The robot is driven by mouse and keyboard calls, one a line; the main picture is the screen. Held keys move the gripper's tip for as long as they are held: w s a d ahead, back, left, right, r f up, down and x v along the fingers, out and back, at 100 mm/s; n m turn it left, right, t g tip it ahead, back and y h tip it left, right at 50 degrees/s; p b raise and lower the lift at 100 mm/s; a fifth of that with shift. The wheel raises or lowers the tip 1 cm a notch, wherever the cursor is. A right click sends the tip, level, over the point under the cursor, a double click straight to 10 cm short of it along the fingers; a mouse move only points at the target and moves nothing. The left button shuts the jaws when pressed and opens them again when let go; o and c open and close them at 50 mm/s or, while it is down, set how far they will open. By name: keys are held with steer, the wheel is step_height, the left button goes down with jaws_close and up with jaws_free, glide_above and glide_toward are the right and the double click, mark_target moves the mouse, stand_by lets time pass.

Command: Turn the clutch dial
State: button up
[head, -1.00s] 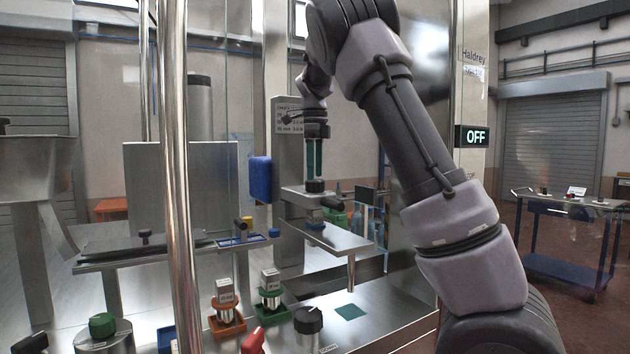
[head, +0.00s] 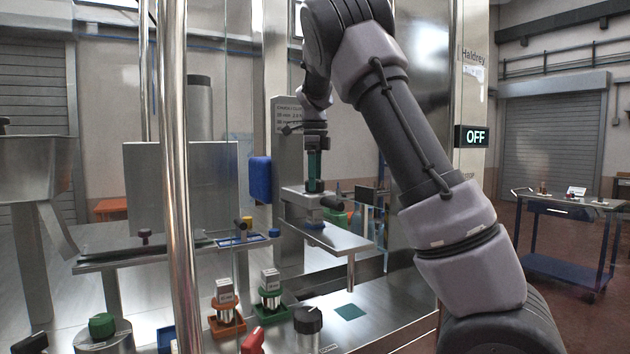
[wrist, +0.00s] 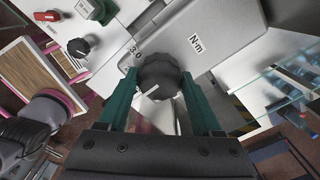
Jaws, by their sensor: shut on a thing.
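The clutch dial (wrist: 165,76) is a dark, ribbed round knob with a white pointer line, on a grey housing marked "3.0" and "N·m". My gripper (wrist: 159,82) has its two green fingers shut on opposite sides of the dial in the wrist view. In the head view, my gripper (head: 314,186) points straight down onto the top of the grey driver head (head: 300,200). The fingers mostly hide the dial there.
A black knob (head: 308,320), a red lever (head: 253,342) and a green knob (head: 102,325) are at the front. An orange holder (head: 226,322) and a green holder (head: 272,308) carry metal pieces. A bright vertical post (head: 176,180) stands at left. A sign (head: 474,136) reads OFF.

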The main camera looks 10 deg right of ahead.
steer(key=shift+n, duration=0.3)
steer(key=n, duration=0.3)
steer(key=shift+n, duration=2)
steer(key=o, duration=1.4)
steer(key=shift+c, duration=0.2)
step_height(320, 180, up, 11)
